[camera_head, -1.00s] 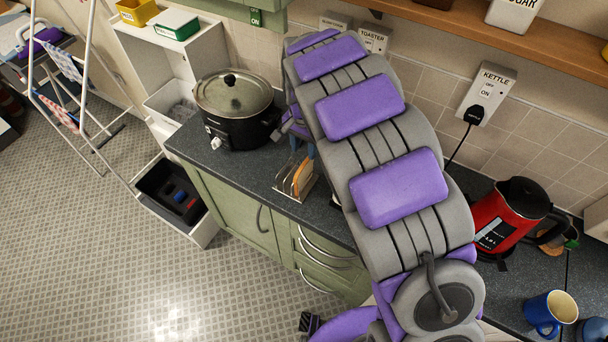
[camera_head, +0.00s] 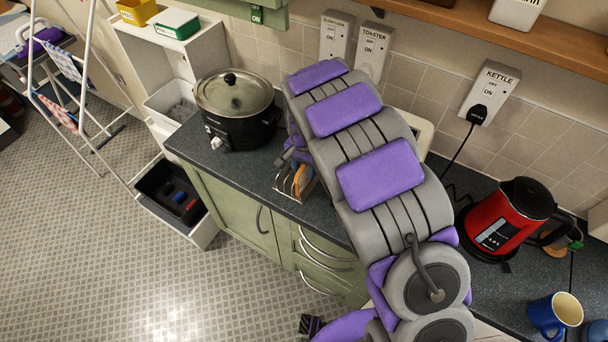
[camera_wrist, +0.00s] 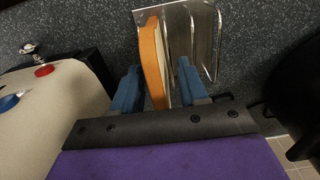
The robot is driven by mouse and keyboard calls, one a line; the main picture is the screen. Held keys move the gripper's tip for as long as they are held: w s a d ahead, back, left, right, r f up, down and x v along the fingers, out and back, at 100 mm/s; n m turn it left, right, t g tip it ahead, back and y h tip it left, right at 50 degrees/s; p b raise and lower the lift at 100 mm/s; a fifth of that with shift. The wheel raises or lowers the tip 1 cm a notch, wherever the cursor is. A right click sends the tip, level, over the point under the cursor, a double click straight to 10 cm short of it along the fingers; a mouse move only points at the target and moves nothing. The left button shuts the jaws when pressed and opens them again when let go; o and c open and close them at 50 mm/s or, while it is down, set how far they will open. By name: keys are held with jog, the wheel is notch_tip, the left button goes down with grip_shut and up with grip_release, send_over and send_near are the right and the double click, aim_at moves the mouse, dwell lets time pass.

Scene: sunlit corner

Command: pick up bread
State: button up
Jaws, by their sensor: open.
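The bread (camera_head: 300,180) is a slice with an orange-brown crust. It stands upright in a metal toast rack (camera_head: 281,187) on the dark worktop, partly hidden by my arm in the head view. In the wrist view the bread (camera_wrist: 153,58) is at the left of the wire rack (camera_wrist: 205,40). My gripper (camera_wrist: 157,90) is open, with its blue fingers on either side of the bread's near end. I cannot tell whether either finger touches it. In the head view my gripper is mostly hidden behind my arm.
A black slow cooker (camera_head: 236,110) stands left of the rack. A cream toaster (camera_head: 422,132) is partly hidden behind my arm; a cream appliance (camera_wrist: 50,115) is close at left in the wrist view. A red kettle (camera_head: 505,220) and blue mug (camera_head: 553,316) stand right.

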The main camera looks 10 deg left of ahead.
grip_shut()
jog(key=shift+r, duration=0.15)
dwell(0.4)
